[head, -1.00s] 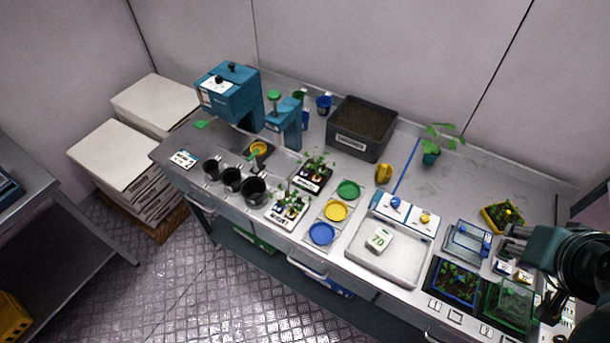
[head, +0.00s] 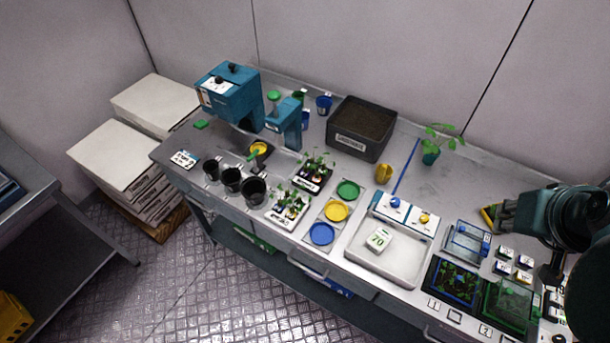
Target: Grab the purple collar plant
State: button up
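My gripper (head: 503,215) is at the right end of the bench, with its fingers pointing left. Small green seedlings stand in a black holder (head: 312,180) and a white holder (head: 290,208) near the bench's middle, far left of my gripper. A larger leafy plant stands in a teal pot (head: 431,157) at the back. I cannot make out a purple collar on any plant.
Blue-rimmed (head: 455,282) and green-rimmed (head: 508,304) trays lie in front of my gripper. A clear blue-edged box (head: 467,243) stands left of it. A white basin (head: 385,256) and a dark soil bin (head: 361,128) are farther left. The back bench right of the teal pot is clear.

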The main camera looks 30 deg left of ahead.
jog(key=w+a+n+g, duration=0.2)
jog(key=w+a+n, duration=0.4)
jog(key=w+a, duration=0.45)
jog(key=n+g+h+p, duration=0.2)
jog(key=n+g+p, duration=0.15)
jog(key=n, duration=1.05)
send_over(305, 167)
jog(key=a, duration=0.1)
notch_tip(305, 167, down, 20)
jog(key=shift+s+a+f, duration=0.15)
jog(key=shift+s+f, duration=0.05)
jog(key=shift+w+d+f, duration=0.1)
jog(key=shift+d+f, duration=0.1)
jog(key=shift+f, duration=1.05)
